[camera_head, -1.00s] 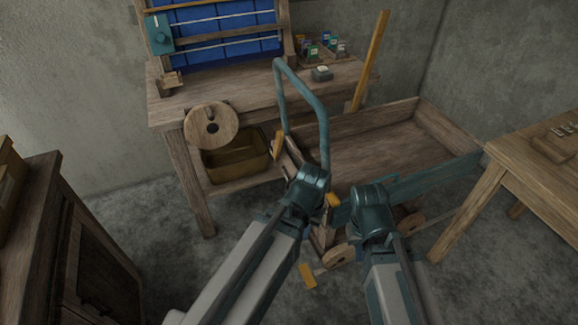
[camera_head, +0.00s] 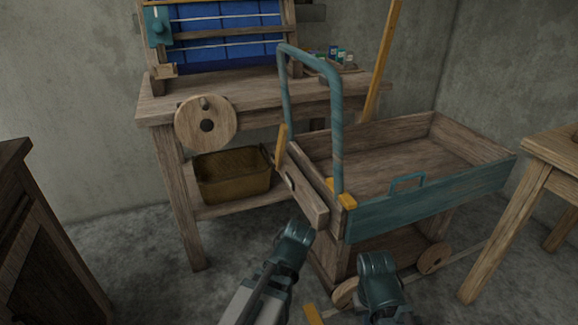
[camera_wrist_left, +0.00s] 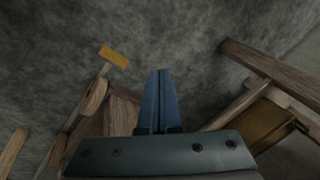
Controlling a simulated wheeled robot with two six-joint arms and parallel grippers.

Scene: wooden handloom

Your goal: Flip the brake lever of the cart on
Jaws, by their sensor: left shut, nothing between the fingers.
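The wooden cart (camera_head: 400,165) has a teal side panel and a tall teal push handle (camera_head: 335,120). An orange lever (camera_head: 281,146) stands upright at its left end, and a yellow block (camera_head: 347,201) sits by the handle's foot. A yellow pedal-like piece (camera_head: 313,315) is low near the floor; a similar orange pad on a bar (camera_wrist_left: 115,57) shows in the left wrist view. I cannot tell which is the brake lever. My left gripper (camera_wrist_left: 160,74) is shut and empty, pointing over the floor, apart from the pad. My right gripper is hidden; only its arm shows.
The loom table (camera_head: 160,106) with a wooden wheel (camera_head: 206,123) stands behind left, a brown basket (camera_head: 232,174) on its lower shelf. A dark cabinet (camera_head: 40,250) is at left, another table (camera_head: 545,155) at right. Floor between cabinet and cart is clear.

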